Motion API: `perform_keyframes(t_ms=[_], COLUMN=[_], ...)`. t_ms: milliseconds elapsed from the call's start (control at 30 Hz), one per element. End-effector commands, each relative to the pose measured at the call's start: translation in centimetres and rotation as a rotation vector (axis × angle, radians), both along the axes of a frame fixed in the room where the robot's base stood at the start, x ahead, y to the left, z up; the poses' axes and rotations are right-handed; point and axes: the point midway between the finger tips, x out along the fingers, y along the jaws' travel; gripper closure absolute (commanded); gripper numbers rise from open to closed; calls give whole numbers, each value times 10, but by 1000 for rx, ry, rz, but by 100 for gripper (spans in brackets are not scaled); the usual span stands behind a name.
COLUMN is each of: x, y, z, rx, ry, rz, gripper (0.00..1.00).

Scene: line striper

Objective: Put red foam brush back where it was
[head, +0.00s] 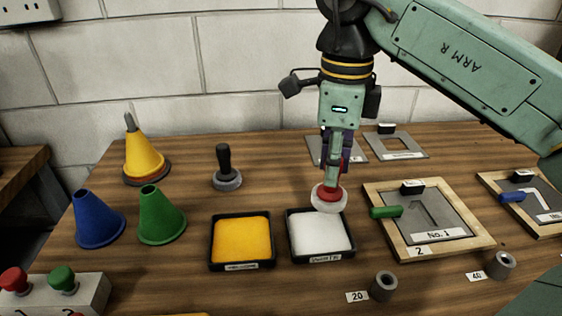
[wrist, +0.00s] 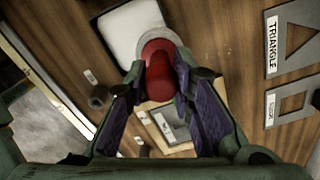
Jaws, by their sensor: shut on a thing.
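The red foam brush (head: 329,199) has a red handle and a pale round foam head. My gripper (head: 334,178) is shut on its handle from above. The brush hangs roughly upright at the back edge of the white paint tray (head: 290,240); I cannot tell if its foam touches the tray. In the wrist view the red brush (wrist: 158,68) sits between the two fingers of my gripper (wrist: 159,88), with its pale head beside the white tray (wrist: 128,32). Where the brush stood before is not clear from these frames.
A yellow paint tray (head: 240,240) is left of the white one. A grey disc with a black handle (head: 226,168) stands behind it. Cones (head: 162,215) are at left. A framed No.1 stencil (head: 430,215) with a green handle is at right. Grey cylinders (head: 383,287) stand in front.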

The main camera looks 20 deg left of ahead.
Motion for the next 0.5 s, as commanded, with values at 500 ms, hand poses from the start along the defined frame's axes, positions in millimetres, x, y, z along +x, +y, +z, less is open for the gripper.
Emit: perform_keyframes(t_ms=[500], x=[91], y=[90], z=[-9], rx=[0], ry=[0], rz=[2], gripper=[100])
